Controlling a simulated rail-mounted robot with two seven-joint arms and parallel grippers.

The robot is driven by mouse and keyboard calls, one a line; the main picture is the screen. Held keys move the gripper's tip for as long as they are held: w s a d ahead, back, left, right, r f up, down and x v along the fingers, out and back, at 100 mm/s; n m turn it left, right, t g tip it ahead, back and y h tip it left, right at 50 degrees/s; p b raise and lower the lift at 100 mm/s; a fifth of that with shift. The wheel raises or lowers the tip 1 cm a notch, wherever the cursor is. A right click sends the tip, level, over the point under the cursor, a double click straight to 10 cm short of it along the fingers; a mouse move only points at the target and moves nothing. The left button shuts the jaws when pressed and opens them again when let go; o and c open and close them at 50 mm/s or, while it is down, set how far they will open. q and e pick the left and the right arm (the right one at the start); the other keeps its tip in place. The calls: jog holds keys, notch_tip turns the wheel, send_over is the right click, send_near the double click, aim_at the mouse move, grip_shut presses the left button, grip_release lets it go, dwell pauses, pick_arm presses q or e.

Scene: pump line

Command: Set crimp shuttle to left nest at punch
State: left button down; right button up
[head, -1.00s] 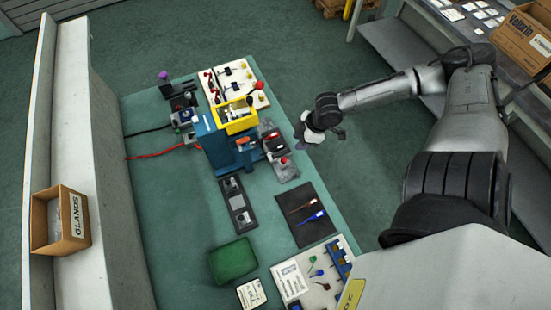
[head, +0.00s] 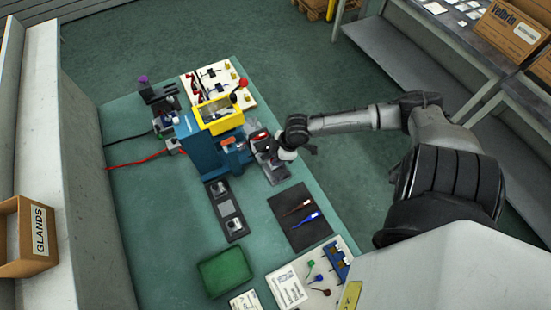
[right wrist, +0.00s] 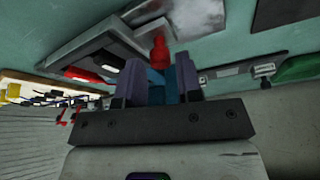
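The blue punch (head: 198,151) with a yellow guard (head: 216,114) stands upright on the green table. Beside it on its right is a grey plate (head: 275,174), partly hidden by my right gripper (head: 275,160). In the right wrist view, a red knob (right wrist: 160,50), apparently the crimp shuttle's handle, stands between and just beyond the purple-padded fingers of the right gripper (right wrist: 159,78). The fingers are open, with a visible gap; contact with the knob cannot be told. I cannot tell which nest lies under the knob. My left gripper is not in view.
A dark strip with two grey fittings (head: 226,208) lies in front of the punch. A black mat (head: 299,217) with a red and a blue tool, a green box (head: 224,270) and a white parts board (head: 236,80) are nearby.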

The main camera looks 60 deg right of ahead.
jog(key=shift+w+a+f, duration=0.15)
jog(key=shift+w+f, duration=0.05)
jog(key=shift+f, duration=0.25)
grip_shut()
